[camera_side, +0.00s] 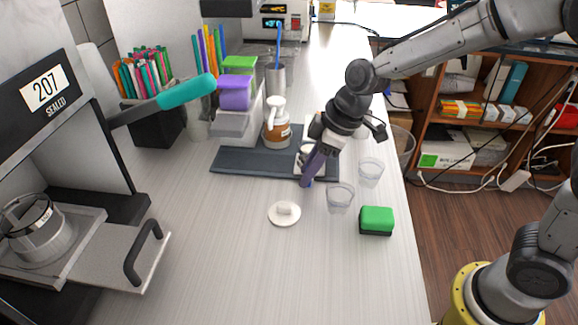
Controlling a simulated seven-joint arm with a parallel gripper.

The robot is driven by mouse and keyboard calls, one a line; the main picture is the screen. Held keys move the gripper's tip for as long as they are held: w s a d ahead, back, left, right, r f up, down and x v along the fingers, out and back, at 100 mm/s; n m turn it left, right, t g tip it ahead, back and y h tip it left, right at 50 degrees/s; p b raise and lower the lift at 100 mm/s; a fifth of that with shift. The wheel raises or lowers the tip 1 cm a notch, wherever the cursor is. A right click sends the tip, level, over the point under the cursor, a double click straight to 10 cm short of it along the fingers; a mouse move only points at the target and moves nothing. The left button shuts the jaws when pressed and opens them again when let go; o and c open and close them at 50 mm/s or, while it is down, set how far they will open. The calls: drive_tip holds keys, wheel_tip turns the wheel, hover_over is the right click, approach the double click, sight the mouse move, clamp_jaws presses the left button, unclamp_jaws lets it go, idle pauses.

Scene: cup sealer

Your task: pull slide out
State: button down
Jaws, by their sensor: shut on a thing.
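The slide (110,254) is a grey metal plate with a black upright handle (143,252), at the lower left. It sticks out of the sealer (40,95), whose display reads 207 SEALED. A round metal cup holder (38,232) stands on its inner part. The sealer's teal-gripped lever (186,92) points right. My gripper (312,168) is well to the right of the slide, low over the dark mat (245,163). It is shut on a small pale thing, mostly hidden by the fingers; I cannot tell exactly what it is.
A brown-and-white bottle (277,128) stands left of my gripper. Clear cups (340,195), a white lid (284,213) and a green block (376,220) lie in front. Straw and stick holders stand behind. The counter between slide and lid is clear.

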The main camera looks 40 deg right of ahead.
drive_tip(key=shift+s+d+r, duration=0.1)
drive_tip(key=shift+s+d, duration=0.1)
drive_tip(key=c, duration=0.8)
unclamp_jaws()
drive_tip(key=shift+c, duration=0.2)
drive_tip(key=v, duration=1.3)
drive_tip(key=shift+d+r, duration=0.2)
drive_tip(key=shift+r, duration=0.15)
drive_tip(key=shift+s, duration=0.15)
